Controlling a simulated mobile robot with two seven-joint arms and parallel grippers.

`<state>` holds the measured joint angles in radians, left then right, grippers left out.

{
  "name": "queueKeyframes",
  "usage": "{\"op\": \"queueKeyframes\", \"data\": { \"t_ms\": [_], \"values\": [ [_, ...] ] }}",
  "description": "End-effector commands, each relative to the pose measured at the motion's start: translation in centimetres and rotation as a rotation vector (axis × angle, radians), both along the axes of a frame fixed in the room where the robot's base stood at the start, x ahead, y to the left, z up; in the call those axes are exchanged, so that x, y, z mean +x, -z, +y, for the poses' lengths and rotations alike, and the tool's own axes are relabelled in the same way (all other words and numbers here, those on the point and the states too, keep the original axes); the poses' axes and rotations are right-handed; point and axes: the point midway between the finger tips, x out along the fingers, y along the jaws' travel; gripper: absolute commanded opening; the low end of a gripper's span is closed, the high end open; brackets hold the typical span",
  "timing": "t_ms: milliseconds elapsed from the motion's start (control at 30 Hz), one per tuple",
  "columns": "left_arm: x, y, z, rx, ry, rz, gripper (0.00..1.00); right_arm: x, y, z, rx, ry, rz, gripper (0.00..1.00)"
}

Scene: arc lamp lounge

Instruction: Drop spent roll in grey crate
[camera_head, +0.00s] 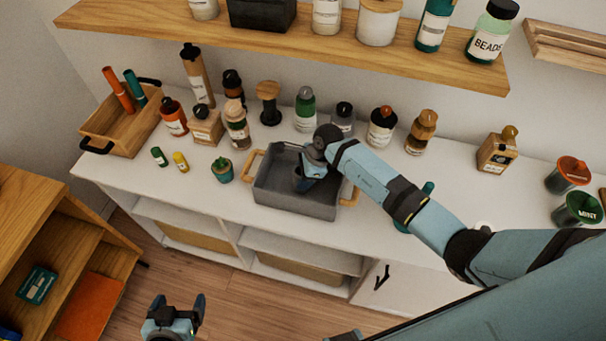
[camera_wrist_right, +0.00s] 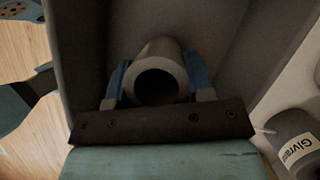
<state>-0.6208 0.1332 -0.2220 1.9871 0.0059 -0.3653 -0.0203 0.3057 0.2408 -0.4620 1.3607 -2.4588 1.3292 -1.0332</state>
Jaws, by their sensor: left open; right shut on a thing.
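The grey crate (camera_head: 265,188) with wooden handles stands on the white counter. My right gripper (camera_head: 305,180) reaches down inside the crate. In the right wrist view, my right gripper (camera_wrist_right: 160,92) is shut on a grey hollow roll (camera_wrist_right: 160,72), seen end-on between its two blue fingers. The crate's walls (camera_wrist_right: 240,50) surround the roll in that view. I cannot tell whether the roll touches the crate floor. My left gripper (camera_head: 175,312) is open and empty, low over the wooden floor in front of the counter.
Several bottles and jars stand behind the crate, including a green-labelled bottle (camera_head: 306,108). A wooden tray (camera_head: 122,128) holds coloured rolls at the far left. A wooden shelf (camera_head: 250,38) hangs above.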

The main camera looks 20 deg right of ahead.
Motion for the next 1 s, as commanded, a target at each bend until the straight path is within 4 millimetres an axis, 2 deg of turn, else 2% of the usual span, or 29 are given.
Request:
{"op": "queueKeyframes", "data": {
  "t_ms": [33, 67, 133, 167, 400, 500, 567, 1000],
  "values": [
    [0.0, 0.3, 0.0, -0.001, -0.001, 0.0, 0.87, 0.0, 0.4, -0.1, -0.001, -0.001, -0.001, 0.25],
    [0.0, 0.2, 0.0, -0.001, 0.0, 0.001, 0.87, 0.0, 0.2, 0.0, -0.001, 0.0, -0.001, 0.54],
    [0.0, 0.1, 0.0, -0.001, 0.0, 0.001, 0.87, 0.0, 0.1, 0.0, 0.0, 0.0, -0.001, 0.7],
    [0.0, 0.2, 0.0, -0.001, 0.0, 0.001, 0.87, 0.0, 0.1, 0.0, 0.0, 0.0, -0.001, 0.73],
    [0.0, 0.1, -0.1, -0.001, 0.0, 0.001, 0.87, 0.0, 0.1, 0.0, 0.0, 0.0, 0.0, 0.73],
    [0.0, -0.4, -0.1, -0.001, 0.0, 0.001, 0.87, 0.0, -0.5, 0.1, 0.002, 0.0, 0.0, 0.73],
    [0.0, -0.1, -0.1, -0.002, 0.0, -0.001, 0.87, 0.0, -0.8, -0.4, -0.001, 0.001, -0.004, 0.73],
    [0.0, 1.2, -0.2, -0.003, 0.003, 0.004, 0.87, -0.7, -8.9, -3.7, -0.003, -0.001, -0.004, 0.73]
  ]
}}
